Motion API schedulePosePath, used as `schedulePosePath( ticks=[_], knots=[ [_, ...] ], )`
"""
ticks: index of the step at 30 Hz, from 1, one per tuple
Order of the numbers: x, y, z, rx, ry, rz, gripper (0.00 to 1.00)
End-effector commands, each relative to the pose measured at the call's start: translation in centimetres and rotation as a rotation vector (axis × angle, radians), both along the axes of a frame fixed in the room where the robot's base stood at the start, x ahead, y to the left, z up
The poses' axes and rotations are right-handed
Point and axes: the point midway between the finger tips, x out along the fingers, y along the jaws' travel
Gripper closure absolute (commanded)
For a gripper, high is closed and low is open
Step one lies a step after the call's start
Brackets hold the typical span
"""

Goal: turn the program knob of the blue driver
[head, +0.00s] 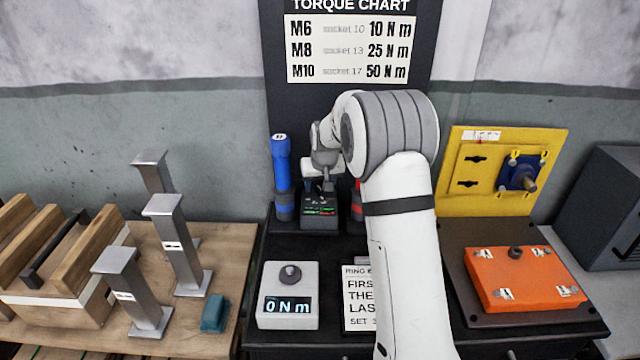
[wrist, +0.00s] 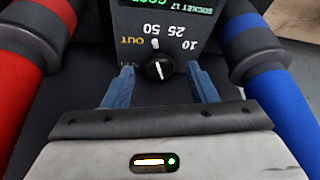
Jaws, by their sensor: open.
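The program knob (wrist: 160,69) is a small round black knob with a white pointer line, on the dark face of a control box (wrist: 135,18). Beside it are the marks OUT, 50, 25 and 10, seen upside down. My gripper (wrist: 160,85) is open, its blue-grey fingers apart at either side of the knob in the picture; I see no contact. The blue driver (wrist: 262,65) stands at right in the wrist view and at left of the box in the head view (head: 282,170). The box (head: 319,212) shows in the head view below my wrist; its knob is hidden there.
A red driver (wrist: 35,45) stands at left in the wrist view, mostly behind my arm in the head view. A grey meter (head: 288,312) reads 0 N m. An orange cover (head: 525,285) lies at right, below a yellow panel (head: 465,195). Metal posts (head: 178,245) stand left.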

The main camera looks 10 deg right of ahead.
Motion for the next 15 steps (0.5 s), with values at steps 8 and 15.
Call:
schedulePosePath(
  ticks=[8,15],
  knots=[
    [0.26,-0.03,-0.61,0.0,-0.001,-0.001,0.48],
    [0.24,-0.07,-0.58,0.0,-0.001,-0.001,0.61]
  ],
)
